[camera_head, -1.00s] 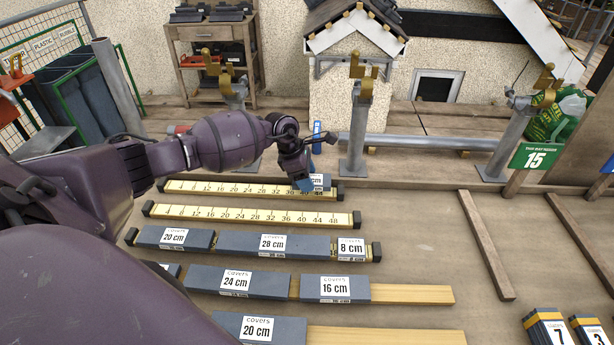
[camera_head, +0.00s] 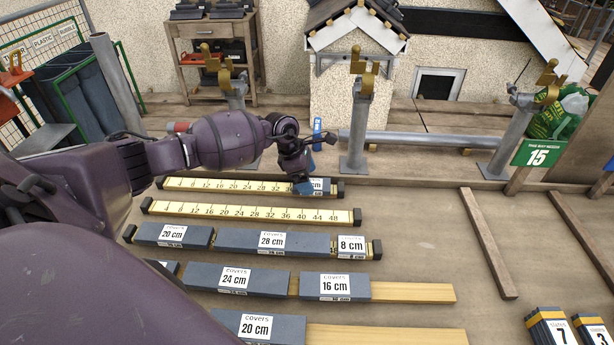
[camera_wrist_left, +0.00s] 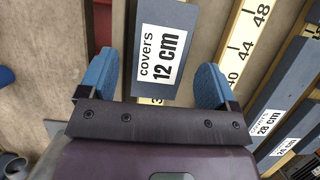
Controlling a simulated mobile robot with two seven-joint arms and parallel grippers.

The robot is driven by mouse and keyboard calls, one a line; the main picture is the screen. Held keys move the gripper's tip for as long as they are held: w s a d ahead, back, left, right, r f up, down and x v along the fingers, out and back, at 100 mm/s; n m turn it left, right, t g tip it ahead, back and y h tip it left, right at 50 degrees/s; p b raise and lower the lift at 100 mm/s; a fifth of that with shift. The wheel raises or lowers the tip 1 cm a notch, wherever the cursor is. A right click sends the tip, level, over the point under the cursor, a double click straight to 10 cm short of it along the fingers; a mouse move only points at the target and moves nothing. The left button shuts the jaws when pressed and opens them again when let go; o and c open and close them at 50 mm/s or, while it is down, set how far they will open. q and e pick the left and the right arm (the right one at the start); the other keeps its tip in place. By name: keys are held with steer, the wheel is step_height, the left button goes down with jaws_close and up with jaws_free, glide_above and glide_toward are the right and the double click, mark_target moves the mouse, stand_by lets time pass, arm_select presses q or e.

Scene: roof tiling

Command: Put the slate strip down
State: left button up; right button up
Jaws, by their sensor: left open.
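The slate strip (camera_head: 326,184), dark grey with a white "covers 12 cm" label, lies at the right end of the farthest yellow measuring batten (camera_head: 230,184). In the left wrist view the strip (camera_wrist_left: 178,92) lies between the two blue fingers, with a gap on each side. My left gripper (camera_head: 307,174) is open over the strip, its fingers apart from it. In the head view the gripper hides part of the strip. My right gripper is not in view.
A second measuring batten (camera_head: 250,213) in front is bare. Nearer rows carry slate strips marked 20, 28 and 8 cm (camera_head: 351,247), then 24 and 16 cm (camera_head: 335,287). A post (camera_head: 356,130) and a grey pipe (camera_head: 430,141) stand behind.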

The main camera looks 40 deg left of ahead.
arm_select(q)
steer(key=shift+r, duration=0.25)
steer(key=p+v, duration=0.1)
steer(key=v, duration=1.1)
steer(key=shift+r, duration=0.35)
